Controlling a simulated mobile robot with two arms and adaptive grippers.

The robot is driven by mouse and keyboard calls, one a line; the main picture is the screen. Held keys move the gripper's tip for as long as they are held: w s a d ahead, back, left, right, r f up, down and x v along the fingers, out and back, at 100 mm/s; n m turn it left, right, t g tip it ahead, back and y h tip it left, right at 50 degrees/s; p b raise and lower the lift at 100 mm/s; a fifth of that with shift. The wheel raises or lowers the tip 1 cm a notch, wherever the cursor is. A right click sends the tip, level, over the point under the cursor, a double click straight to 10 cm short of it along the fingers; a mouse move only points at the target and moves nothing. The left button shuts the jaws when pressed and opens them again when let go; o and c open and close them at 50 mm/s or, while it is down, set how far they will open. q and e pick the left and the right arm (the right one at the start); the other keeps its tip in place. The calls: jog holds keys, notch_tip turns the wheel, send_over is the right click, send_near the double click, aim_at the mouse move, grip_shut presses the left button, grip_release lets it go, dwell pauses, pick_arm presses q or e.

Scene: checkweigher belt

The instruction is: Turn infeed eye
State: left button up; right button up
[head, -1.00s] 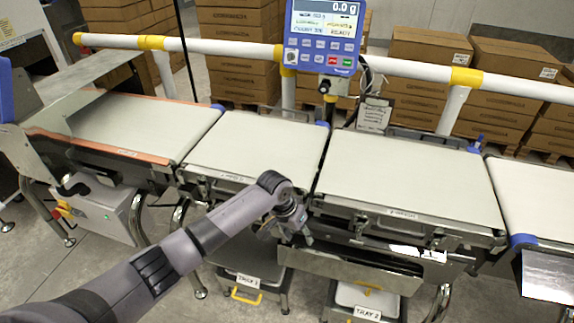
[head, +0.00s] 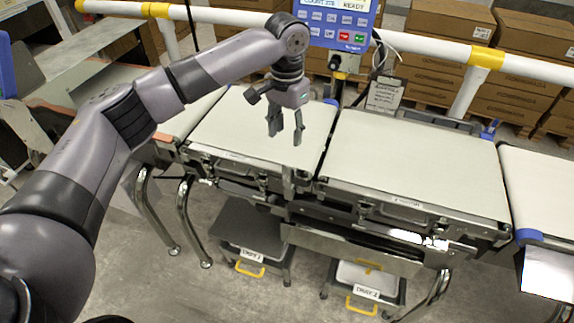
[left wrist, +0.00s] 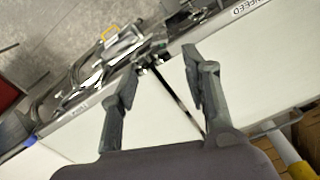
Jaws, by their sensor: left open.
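My left gripper (head: 285,136) is open and empty, its fingers pointing down above the infeed belt (head: 225,125) near that belt's right end. In the left wrist view the open fingers (left wrist: 160,65) frame the gap between two belts. A small dark device with a greenish spot (left wrist: 150,62) sits at the front end of that gap, between the fingertips in the picture and apart from them. It may be the infeed eye, but I cannot tell its facing. I cannot make it out clearly in the head view. My right gripper is not in view.
The weigh belt (head: 415,160) lies right of the gap, with another belt (head: 540,190) beyond it. A blue display panel (head: 340,22) stands behind, before a white rail (head: 425,45) and cartons. Two labelled trays (head: 255,258) (head: 368,280) sit below. The belt tops are clear.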

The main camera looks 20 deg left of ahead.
aim_at(287, 167)
pick_arm(q)
notch_tip(287, 167, down, 13)
jog(key=shift+f+p, duration=0.1)
jog(key=shift+p, duration=0.85)
jog(key=shift+c, duration=0.3)
grip_shut()
